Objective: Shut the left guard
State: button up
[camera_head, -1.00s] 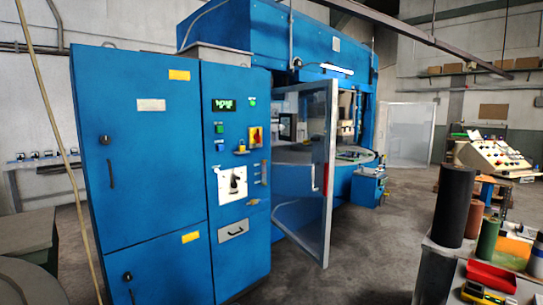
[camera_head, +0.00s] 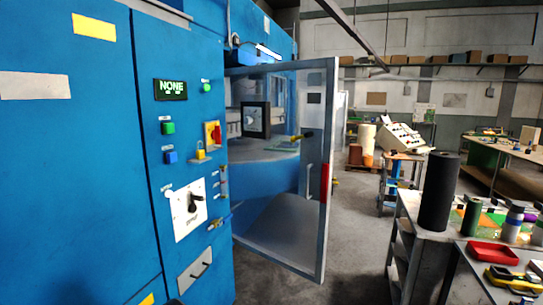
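The left guard (camera_head: 316,195) is a clear panel in a grey metal frame with a red strip near its free edge. It stands swung open, out from the blue press (camera_head: 265,160), hinged beside the blue control cabinet (camera_head: 190,120). Through it I see the press's round table and a dark-framed dial. A handle shows on the guard near the red strip. My gripper is not in view.
The cabinet fills the left side, close to me, with a display reading NONE, buttons and a rotary switch (camera_head: 190,206). A bench (camera_head: 410,215) with a black roll (camera_head: 439,192) and a red tray (camera_head: 492,254) stands at right. Bare floor (camera_head: 355,250) lies between guard and bench.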

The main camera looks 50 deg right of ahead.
aim_at(317, 152)
jog(key=z, duration=0.75)
jog(key=i, duration=1.05)
jog(key=z, duration=1)
